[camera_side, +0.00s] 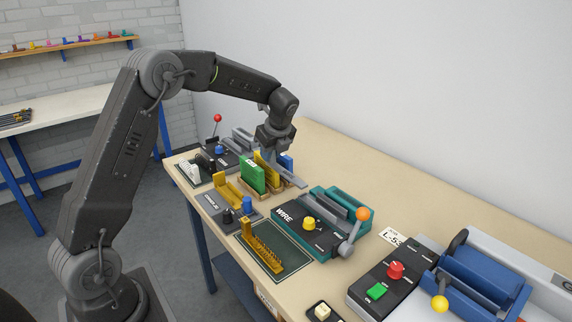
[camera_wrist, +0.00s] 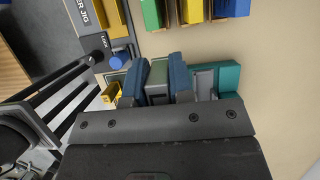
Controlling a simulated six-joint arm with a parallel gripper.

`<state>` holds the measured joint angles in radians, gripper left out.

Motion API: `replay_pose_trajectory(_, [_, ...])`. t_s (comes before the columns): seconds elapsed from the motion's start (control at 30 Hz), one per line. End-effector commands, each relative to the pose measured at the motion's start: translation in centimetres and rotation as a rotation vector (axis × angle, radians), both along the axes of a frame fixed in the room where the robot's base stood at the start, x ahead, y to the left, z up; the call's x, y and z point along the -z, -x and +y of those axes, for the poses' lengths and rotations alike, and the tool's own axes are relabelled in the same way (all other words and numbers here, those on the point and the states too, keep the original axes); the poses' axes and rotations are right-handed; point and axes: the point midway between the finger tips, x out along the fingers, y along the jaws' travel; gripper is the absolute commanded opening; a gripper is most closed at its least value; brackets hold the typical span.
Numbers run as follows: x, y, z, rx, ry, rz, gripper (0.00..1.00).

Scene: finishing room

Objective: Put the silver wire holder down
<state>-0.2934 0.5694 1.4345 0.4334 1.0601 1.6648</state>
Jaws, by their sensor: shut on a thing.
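My gripper (camera_side: 272,138) points down over the row of coloured holders on the bench. In the wrist view, its two blue-grey fingers (camera_wrist: 156,70) are closed on the silver wire holder (camera_wrist: 157,86), seen end-on as a grey block between them. In the side view, a grey bar (camera_side: 292,180) shows below the gripper, beside the yellow and blue holders. The gripper's fingertips are largely hidden there. I cannot tell whether the held piece touches anything below.
A green holder (camera_side: 251,177), a yellow holder (camera_side: 265,162) and a blue holder (camera_side: 287,161) stand close together. A jig with a yellow piece (camera_side: 228,187) lies in front. The teal WIRE machine (camera_side: 295,232), with an orange-knobbed lever, is to the right. A dark green mat (camera_side: 285,268) holds a yellow comb-like piece.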

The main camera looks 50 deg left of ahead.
Motion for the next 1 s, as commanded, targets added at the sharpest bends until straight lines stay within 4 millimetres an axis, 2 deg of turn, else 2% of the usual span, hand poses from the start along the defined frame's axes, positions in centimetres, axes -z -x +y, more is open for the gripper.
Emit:
replay_pose_trajectory(0.17, [-0.4,1.9,0.9,-0.003,-0.002,0.001,0.00])
replay_pose_trajectory(0.27, [-0.2,4.2,1.2,-0.004,-0.006,0.002,0.00])
replay_pose_trajectory(0.5, [1.1,10.9,1.1,-0.006,-0.008,0.002,0.00])
replay_pose_trajectory(0.7, [2.0,14.7,0.6,-0.003,-0.004,0.001,0.00])
replay_pose_trajectory(0.83, [2.6,15.3,0.0,-0.001,-0.001,0.002,0.00])
replay_pose_trajectory(1.0, [4.5,13.3,-2.3,0.007,0.000,0.005,0.00])
